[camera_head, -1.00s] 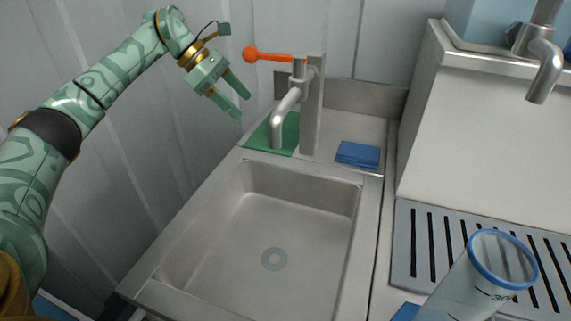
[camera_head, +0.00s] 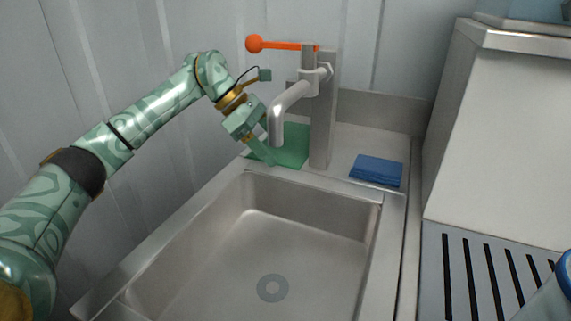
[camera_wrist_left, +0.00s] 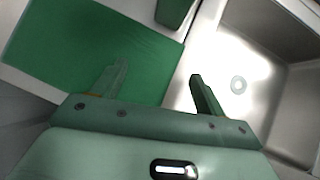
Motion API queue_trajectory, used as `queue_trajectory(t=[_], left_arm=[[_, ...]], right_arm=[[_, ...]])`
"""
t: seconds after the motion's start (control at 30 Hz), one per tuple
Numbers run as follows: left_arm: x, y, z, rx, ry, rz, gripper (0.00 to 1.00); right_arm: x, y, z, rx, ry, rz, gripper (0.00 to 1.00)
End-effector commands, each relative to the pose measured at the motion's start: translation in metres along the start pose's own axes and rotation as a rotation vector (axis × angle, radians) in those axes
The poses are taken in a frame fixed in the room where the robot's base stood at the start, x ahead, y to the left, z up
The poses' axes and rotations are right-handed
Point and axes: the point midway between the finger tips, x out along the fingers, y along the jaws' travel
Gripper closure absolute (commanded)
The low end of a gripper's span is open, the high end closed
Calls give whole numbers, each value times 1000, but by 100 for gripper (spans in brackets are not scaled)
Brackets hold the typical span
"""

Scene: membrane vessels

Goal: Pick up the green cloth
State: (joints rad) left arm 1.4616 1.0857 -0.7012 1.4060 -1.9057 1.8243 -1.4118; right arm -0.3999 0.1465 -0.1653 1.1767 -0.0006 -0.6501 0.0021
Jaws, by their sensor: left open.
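The green cloth (camera_head: 292,148) lies flat on the sink's back ledge, behind and left of the tap post. The tap and my gripper hide part of it in the head view. In the left wrist view the green cloth (camera_wrist_left: 85,45) fills the upper left. My left gripper (camera_head: 268,155) is at the cloth's left front edge, pointing down, open and empty. In the left wrist view my left gripper (camera_wrist_left: 158,85) has one finger over the cloth and the other over the sink rim. I cannot tell whether the fingers touch anything. My right gripper is not in view.
The tap (camera_head: 290,97) with an orange lever (camera_head: 280,45) stands close to the gripper's right. A folded blue cloth (camera_head: 377,170) lies right of it. The steel sink basin (camera_head: 290,250) is empty. A slatted drain panel (camera_head: 458,275) is at the right, and a wall bounds the left.

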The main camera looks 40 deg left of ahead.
Motion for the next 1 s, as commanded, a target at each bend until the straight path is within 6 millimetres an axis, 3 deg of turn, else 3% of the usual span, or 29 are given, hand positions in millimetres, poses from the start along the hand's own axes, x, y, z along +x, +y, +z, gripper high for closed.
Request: queue_trajectory(t=[0.2,0.67,1.0], left_arm=[[11,0,0,0,-1,1,27],[14,0,0,-1,-1,0,27],[15,0,-1,-2,1,-1,73]], right_arm=[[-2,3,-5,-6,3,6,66],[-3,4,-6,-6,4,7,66],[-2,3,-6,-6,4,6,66]])
